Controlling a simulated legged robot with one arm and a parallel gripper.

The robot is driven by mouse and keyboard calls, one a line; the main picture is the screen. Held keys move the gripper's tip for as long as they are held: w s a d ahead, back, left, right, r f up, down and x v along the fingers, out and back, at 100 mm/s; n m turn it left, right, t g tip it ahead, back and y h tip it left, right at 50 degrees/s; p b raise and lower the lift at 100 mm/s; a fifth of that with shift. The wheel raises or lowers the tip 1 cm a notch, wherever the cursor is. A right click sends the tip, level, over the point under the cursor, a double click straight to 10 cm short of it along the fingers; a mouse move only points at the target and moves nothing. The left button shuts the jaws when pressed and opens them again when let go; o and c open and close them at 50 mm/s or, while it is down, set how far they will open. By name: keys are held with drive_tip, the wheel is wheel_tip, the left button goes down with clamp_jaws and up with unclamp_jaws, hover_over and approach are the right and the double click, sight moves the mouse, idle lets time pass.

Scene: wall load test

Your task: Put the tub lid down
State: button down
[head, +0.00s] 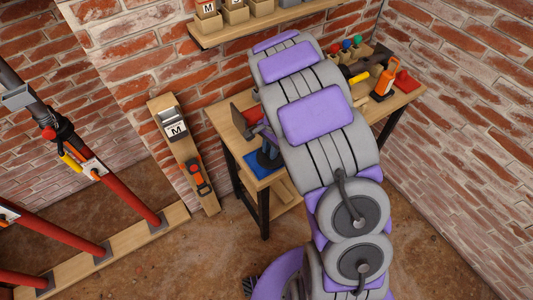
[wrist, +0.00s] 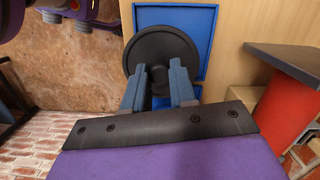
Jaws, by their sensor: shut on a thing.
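The tub lid (wrist: 150,50) is a round black disc with a raised rim. In the wrist view my gripper (wrist: 160,78) has its two blue fingers shut on the lid's near part. Behind the lid is a blue tray (wrist: 207,40) with a raised edge. In the head view the dark lid (head: 268,158) shows over the blue tray (head: 252,163) at the bench's left end. My arm hides part of this area. I cannot tell whether the lid touches the tray.
The wooden bench (head: 233,142) stands against the brick wall. A dark board on a red block (wrist: 285,62) is close to the right of my gripper. An orange tool (head: 384,78) and a red thing (head: 407,82) lie at the bench's far right. A plank (head: 190,160) leans left of the bench.

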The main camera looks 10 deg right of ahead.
sight(262, 154)
drive_tip(key=shift+w+a, duration=0.45)
drive_tip(key=shift+a, duration=0.3)
drive_tip(key=f, duration=0.1)
drive_tip(key=a+f+b, duration=0.1)
drive_tip(key=f, duration=0.1)
drive_tip(key=shift+w+f, duration=0.2)
drive_tip(key=shift+f, duration=0.1)
drive_tip(key=shift+d, duration=0.4)
drive_tip(key=c, duration=1.4)
unclamp_jaws()
drive_tip(key=shift+d, duration=0.1)
drive_tip(key=o, duration=0.5)
drive_tip(key=shift+a, duration=0.4)
